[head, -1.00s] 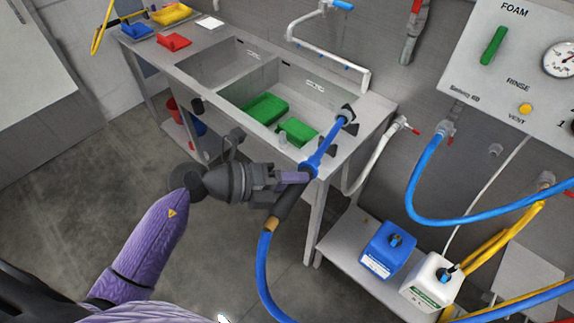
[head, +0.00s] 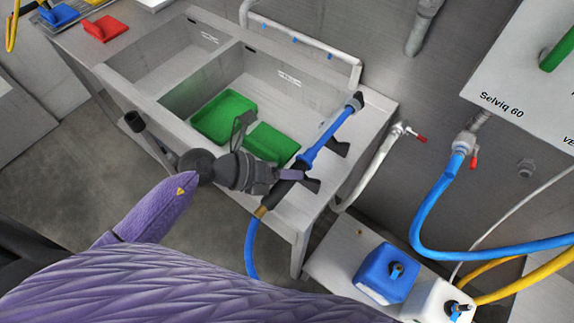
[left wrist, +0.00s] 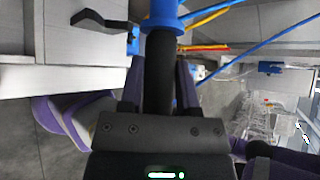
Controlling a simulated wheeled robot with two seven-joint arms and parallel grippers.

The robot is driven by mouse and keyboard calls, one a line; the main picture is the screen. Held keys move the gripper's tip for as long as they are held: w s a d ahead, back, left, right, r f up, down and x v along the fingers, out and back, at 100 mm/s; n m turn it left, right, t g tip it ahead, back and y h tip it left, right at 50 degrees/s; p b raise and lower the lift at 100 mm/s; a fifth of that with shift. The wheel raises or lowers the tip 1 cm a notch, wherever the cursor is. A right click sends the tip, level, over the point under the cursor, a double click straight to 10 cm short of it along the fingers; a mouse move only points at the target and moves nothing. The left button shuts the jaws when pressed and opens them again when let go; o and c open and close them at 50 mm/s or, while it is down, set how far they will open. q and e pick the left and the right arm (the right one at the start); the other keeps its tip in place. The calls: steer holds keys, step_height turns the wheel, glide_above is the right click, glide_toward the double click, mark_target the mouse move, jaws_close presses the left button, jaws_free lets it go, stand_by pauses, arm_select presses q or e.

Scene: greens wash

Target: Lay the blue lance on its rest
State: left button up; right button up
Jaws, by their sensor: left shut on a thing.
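The blue lance (head: 322,141) has a black grip and a dark nozzle end. In the head view it slants from the sink's front right corner towards the back right. My left gripper (head: 290,175) is shut on its black grip, which shows between the fingers in the left wrist view (left wrist: 159,75). Black brackets, which look like the rest, stand on the sink's right ledge; one (head: 336,148) is just right of the lance, another (head: 313,186) is by the gripper. Whether the lance touches them, I cannot tell. My right gripper is not in view.
Green trays (head: 224,117) lie in the sink basin (head: 190,97). A blue hose (head: 251,245) hangs from the lance. A white tap pipe with a red lever (head: 420,139) is right of the ledge. A blue canister (head: 386,272) stands on a low shelf.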

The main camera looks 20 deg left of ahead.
arm_select(q)
steer(key=shift+s+r, duration=0.1)
steer(key=shift+s, duration=0.05)
step_height(320, 180, down, 8)
steer(key=b, duration=0.6)
steer(key=shift+f+b, duration=0.4)
steer(key=shift+b, duration=0.05)
steer(key=shift+r, duration=0.1)
steer(key=o, duration=0.9)
